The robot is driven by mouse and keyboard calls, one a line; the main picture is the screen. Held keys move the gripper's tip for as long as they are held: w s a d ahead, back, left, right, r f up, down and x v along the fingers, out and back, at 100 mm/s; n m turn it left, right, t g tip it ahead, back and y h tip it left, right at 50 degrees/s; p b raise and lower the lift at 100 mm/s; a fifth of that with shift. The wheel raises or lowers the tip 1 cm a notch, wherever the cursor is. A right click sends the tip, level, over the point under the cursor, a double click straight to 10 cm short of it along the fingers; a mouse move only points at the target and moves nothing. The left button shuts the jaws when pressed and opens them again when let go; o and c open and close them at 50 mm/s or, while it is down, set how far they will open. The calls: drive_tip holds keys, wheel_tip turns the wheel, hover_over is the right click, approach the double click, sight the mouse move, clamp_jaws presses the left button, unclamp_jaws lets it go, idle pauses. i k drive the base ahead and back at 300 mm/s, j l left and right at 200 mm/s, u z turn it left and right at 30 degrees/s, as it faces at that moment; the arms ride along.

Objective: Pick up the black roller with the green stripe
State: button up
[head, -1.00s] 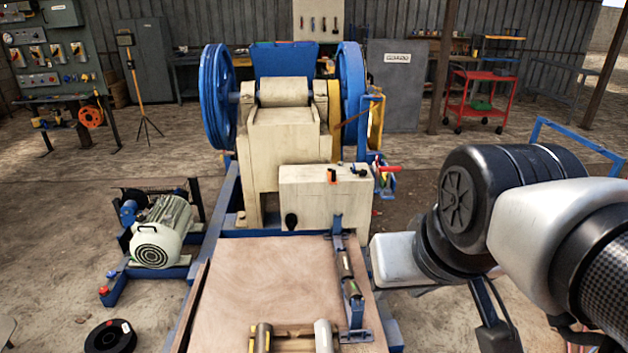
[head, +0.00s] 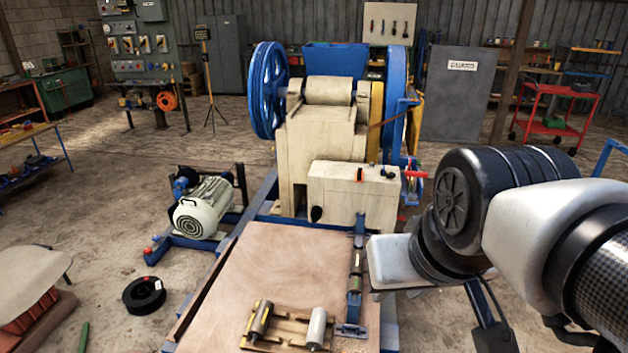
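I cannot make out a roller with a green stripe. A wooden cradle (head: 283,329) on the tan board lies at the front of the machine. It carries a dark roller with a yellowish band (head: 260,320) on its left and a pale grey roller (head: 316,328) on its right. A narrow blue rack (head: 351,330) along the board's right edge holds dark cylindrical pieces (head: 355,270); their stripe colours are too small to tell. My arm reaches in from the right, beside the board.
The jaw crusher (head: 322,140) with blue flywheels stands behind the tan board (head: 265,260). A motor (head: 203,207) and a black reel (head: 144,295) are on the floor at left. A grey seat (head: 30,275) is at far left. The board's middle is clear.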

sight(355, 285)
drive_tip(key=l+u, duration=0.45)
drive_tip(key=l, duration=0.65)
drive_tip(key=l+u, duration=0.5)
drive_tip(key=l, duration=0.55)
drive_tip(key=i+l+u, duration=0.2)
drive_tip(key=l, duration=0.35)
drive_tip(key=l+u, duration=0.25)
drive_tip(key=l, duration=0.3)
drive_tip(key=l+u, duration=0.45)
drive_tip(key=l, duration=0.6)
drive_tip(key=i+l+u, duration=0.25)
drive_tip(key=l, duration=0.2)
drive_tip(key=l+u, duration=0.2)
drive_tip(key=l, duration=0.3)
drive_tip(key=i+l+u, duration=0.25)
drive_tip(key=l, duration=0.25)
drive_tip(key=k, duration=0.1)
